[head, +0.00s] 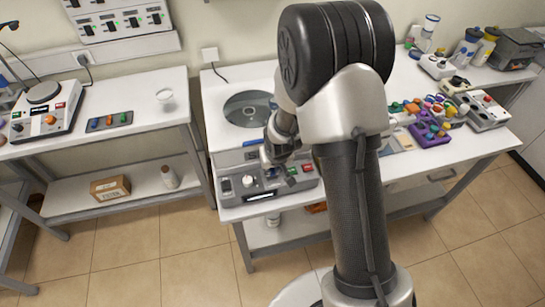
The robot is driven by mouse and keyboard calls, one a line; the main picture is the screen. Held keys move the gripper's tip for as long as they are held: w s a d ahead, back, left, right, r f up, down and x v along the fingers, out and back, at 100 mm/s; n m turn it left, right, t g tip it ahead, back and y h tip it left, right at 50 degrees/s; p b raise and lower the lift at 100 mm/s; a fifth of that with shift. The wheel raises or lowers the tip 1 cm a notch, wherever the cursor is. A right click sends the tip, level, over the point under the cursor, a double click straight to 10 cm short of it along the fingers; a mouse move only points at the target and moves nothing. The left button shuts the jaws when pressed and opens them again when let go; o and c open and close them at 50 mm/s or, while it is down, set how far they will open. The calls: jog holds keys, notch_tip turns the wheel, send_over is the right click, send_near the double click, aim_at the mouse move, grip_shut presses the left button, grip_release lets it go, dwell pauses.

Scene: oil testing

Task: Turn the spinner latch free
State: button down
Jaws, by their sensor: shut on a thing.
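The spinner (225,140) is a white bench machine with a round dark lid window and a grey control panel (232,190) along its front. The panel carries a pale round knob, a red button and a green button. My gripper (270,165) points down at the panel's upper middle, just left of the green button. It is shut on a small part there, which appears to be the spinner latch. The fingers and my arm hide most of that part, so its angle cannot be told.
My arm covers the middle of the bench. To the right stand a purple tray (429,138) with coloured knobs, several control boxes and bottles. The floor in front is clear.

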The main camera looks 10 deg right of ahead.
jog(key=shift+w+r+p, duration=0.1)
jog(key=shift+w+p, duration=0.05)
jog(key=shift+p, duration=0.85)
jog(key=c, duration=1.6)
grip_release()
jog(key=shift+s+r, duration=0.2)
jog(key=s, duration=1.2)
jog(key=shift+s+r, duration=0.2)
jog(key=shift+r, duration=0.1)
jog(key=shift+d, duration=0.1)
